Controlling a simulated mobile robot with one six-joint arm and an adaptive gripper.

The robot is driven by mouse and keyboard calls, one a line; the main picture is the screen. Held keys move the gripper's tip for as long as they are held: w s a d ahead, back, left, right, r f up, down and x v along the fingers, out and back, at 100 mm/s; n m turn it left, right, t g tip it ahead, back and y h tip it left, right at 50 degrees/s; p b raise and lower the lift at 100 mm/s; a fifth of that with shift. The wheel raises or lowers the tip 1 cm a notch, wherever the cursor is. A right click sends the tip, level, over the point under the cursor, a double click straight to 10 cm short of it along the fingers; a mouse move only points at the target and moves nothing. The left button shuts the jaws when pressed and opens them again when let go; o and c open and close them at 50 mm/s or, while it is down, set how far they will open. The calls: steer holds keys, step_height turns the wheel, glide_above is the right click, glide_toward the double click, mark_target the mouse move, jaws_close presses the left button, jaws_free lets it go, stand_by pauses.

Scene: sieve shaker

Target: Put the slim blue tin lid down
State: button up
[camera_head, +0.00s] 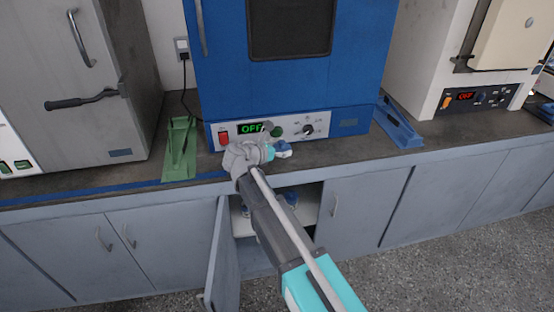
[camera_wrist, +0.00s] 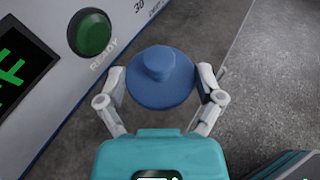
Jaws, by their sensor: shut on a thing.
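The slim blue tin lid (camera_wrist: 160,88) is a round blue disc with a raised knob, seen from above in the wrist view. My gripper (camera_wrist: 162,92) is shut on it, with a finger at each side of the disc. The lid appears to be held above the dark grey counter (camera_wrist: 245,85), close to the front panel of the blue oven. In the head view my gripper (camera_head: 282,151) is in front of that panel, and the lid is too small to make out clearly there.
The blue oven (camera_head: 290,85) with its OFF display stands behind my gripper. A green bracket (camera_head: 181,150) lies left and a blue bracket (camera_head: 400,123) right on the counter (camera_head: 350,150). Below, a cupboard door (camera_head: 224,258) stands open, with blue items (camera_head: 290,198) on the shelf.

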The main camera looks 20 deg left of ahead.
mark_target(278, 161)
steer(key=shift+w+a+f+b, duration=0.2)
steer(key=shift+a+f+b, duration=0.2)
steer(key=shift+f+b, duration=1.6)
steer(key=shift+b, duration=0.05)
steer(key=shift+f, duration=0.15)
steer(key=o, duration=0.7)
steer(key=shift+c, duration=0.2)
steer(key=shift+s+r, duration=0.1)
steer(key=shift+r, duration=0.2)
steer(key=p+v, duration=0.4)
steer(key=v, duration=0.7)
steer(key=shift+s, duration=0.45)
